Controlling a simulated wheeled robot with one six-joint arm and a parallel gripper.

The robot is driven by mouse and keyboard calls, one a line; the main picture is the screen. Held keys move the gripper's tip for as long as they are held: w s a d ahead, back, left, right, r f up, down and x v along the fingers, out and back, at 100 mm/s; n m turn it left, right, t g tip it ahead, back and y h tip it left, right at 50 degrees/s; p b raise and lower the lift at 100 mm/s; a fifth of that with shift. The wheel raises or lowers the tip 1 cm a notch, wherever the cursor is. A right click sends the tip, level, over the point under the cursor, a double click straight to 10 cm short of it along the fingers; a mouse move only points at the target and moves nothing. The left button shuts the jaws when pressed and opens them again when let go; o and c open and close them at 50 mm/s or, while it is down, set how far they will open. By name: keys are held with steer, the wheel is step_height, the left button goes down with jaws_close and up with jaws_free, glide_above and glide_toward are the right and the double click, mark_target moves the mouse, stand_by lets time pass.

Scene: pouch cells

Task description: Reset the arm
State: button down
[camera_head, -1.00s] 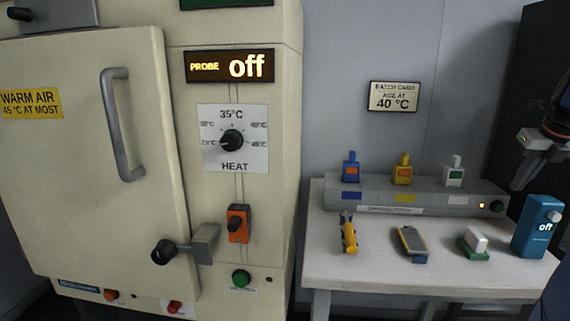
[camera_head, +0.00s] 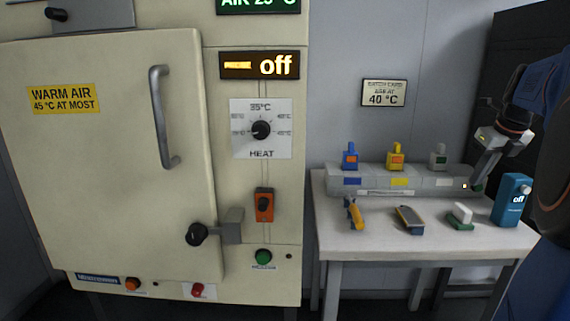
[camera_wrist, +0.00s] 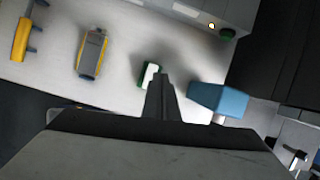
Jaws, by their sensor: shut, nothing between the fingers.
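My gripper (camera_head: 477,182) hangs at the right of the head view, fingers pointing down and a little left. It is shut and holds nothing. It appears in front of the right end of the grey station, beside the blue device. In the wrist view the closed fingers (camera_wrist: 160,82) stand over the table, overlapping the edge of the green-and-white block (camera_wrist: 148,75). The blue device (camera_wrist: 218,99) is to their right. I cannot tell the exact height above the table.
A cream oven (camera_head: 130,180) with a shut door fills the left; its probe display (camera_head: 260,66) reads off.

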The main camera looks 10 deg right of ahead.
steer(key=s+a+f+n, duration=0.2)
steer(key=a+n, duration=0.4)
steer(key=a, duration=0.1)
steer(key=s+a+f+n, duration=0.2)
steer(key=a+f+n, duration=0.1)
steer(key=a+n, duration=0.3)
steer(key=s+a+f+n, duration=0.2)
steer(key=a+n, duration=0.3)
steer(key=a, duration=0.4)
steer(key=shift+a+f+n, duration=0.25)
steer(key=shift+a+n, duration=0.05)
steer(key=shift+n, duration=0.1)
steer(key=s+a+f+n+y, duration=0.1)
steer(key=s+a+f+n, duration=1.1)
steer(key=n, duration=0.6)
steer(key=shift+s+f+n, duration=0.3)
